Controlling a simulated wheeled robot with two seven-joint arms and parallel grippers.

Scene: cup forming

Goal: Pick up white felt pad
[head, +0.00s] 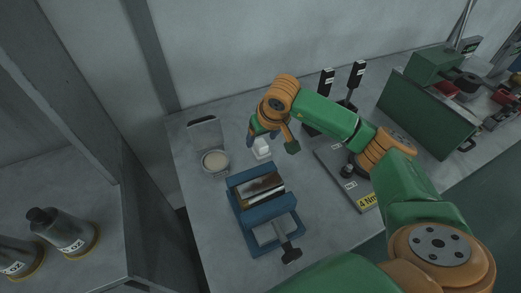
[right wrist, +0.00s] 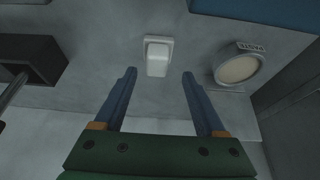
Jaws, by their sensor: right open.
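The white felt pad, a small pale block (head: 262,149), stands on the grey table just behind the blue vise. In the right wrist view the white pad (right wrist: 157,58) lies ahead of the fingertips, about centred between them, on a slightly wider pale base. My right gripper (head: 263,136) is above and close to the pad, partly hidden by its own wrist. In the right wrist view my right gripper (right wrist: 159,73) is open, with two blue fingers spread and nothing between them. My left gripper is in neither view.
A round dish with a cream disc (head: 215,161) stands left of the pad, and its round top (right wrist: 239,68) shows right in the wrist view. The blue vise (head: 241,207) holds a brownish piece. Black stands (head: 325,83) and a grey plate (head: 338,165) are to the right.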

